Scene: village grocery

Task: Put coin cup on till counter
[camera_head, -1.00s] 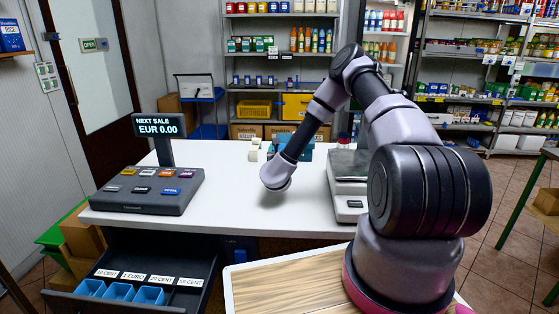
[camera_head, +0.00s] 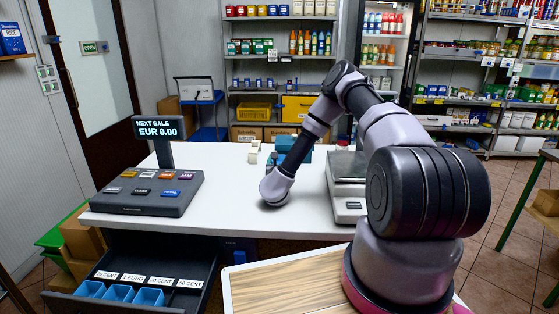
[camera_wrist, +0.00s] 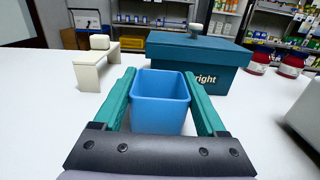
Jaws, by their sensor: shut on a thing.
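A blue open-topped coin cup (camera_wrist: 160,112) is upright between the green fingers of my gripper (camera_wrist: 160,78) in the wrist view. My gripper is shut on it. The cup is over the white till counter (camera_head: 235,190); I cannot tell whether its base touches the top. In the head view my wrist hides the cup and the fingers. Several more blue cups (camera_head: 119,291) sit in the open till drawer (camera_head: 205,268), in the left compartments; the 50 cent compartment at the right holds no visible cup.
A teal box (camera_wrist: 205,70) marked "right" stands just beyond the cup. A small cream stand (camera_wrist: 92,68) is left of it. A scale (camera_head: 347,187) stands at the right, and the till keypad (camera_head: 150,190) at the left.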

